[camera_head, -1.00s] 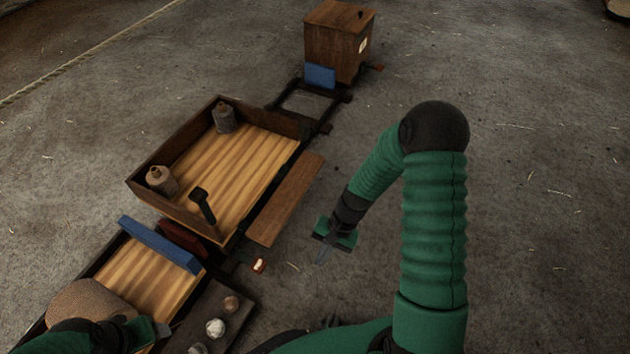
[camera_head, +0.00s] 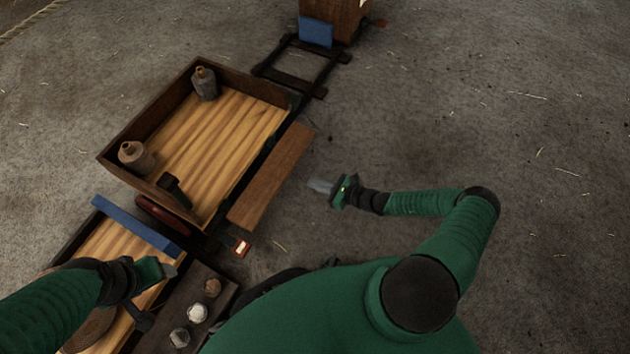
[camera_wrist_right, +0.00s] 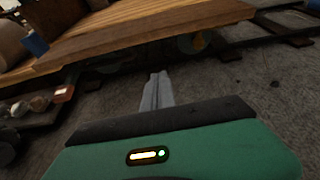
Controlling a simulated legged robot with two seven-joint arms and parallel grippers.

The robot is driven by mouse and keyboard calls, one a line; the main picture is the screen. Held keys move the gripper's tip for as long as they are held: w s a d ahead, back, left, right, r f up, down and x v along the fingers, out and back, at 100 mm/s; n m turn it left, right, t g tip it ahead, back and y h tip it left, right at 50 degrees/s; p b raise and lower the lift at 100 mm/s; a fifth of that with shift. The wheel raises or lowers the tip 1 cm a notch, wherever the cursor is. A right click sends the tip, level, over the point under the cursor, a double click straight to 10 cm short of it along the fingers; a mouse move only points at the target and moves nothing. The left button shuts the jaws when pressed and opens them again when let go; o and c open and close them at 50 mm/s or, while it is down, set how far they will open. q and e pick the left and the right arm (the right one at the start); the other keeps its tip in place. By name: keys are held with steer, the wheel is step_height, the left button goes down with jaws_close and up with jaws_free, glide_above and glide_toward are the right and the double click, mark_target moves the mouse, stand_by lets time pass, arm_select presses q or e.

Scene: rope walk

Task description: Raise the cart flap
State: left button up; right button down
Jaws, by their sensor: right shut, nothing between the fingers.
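The wooden cart (camera_head: 113,158) stands left of centre in the head view. Its flap (camera_head: 270,180), a long brown board, is folded outward along the cart's right side. My right gripper (camera_head: 320,186) is shut and empty, just right of the flap, with its fingers pointing left toward it. In the right wrist view the gripper's fingers (camera_wrist_right: 155,92) appear below the flap's edge (camera_wrist_right: 170,24), with no clear contact. My left gripper (camera_head: 172,271) is over the nearer blue-edged cart at lower left; its jaw opening is unclear.
Two jugs (camera_head: 204,84) (camera_head: 135,157) and a dark handled tool (camera_head: 174,190) are in the cart. A dark tray (camera_head: 228,290) with several round items lies nearer me. A rail frame (camera_head: 297,65) and wooden box (camera_head: 343,16) stand behind. The floor at right is clear.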

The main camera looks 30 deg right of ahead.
steer(key=f+b+x, duration=0.1)
steer(key=b+x, duration=0.4)
steer(key=x, duration=0.3)
steer(key=r, duration=0.5)
steer(key=shift+s+d, duration=0.15)
steer(key=shift+s, duration=0.2)
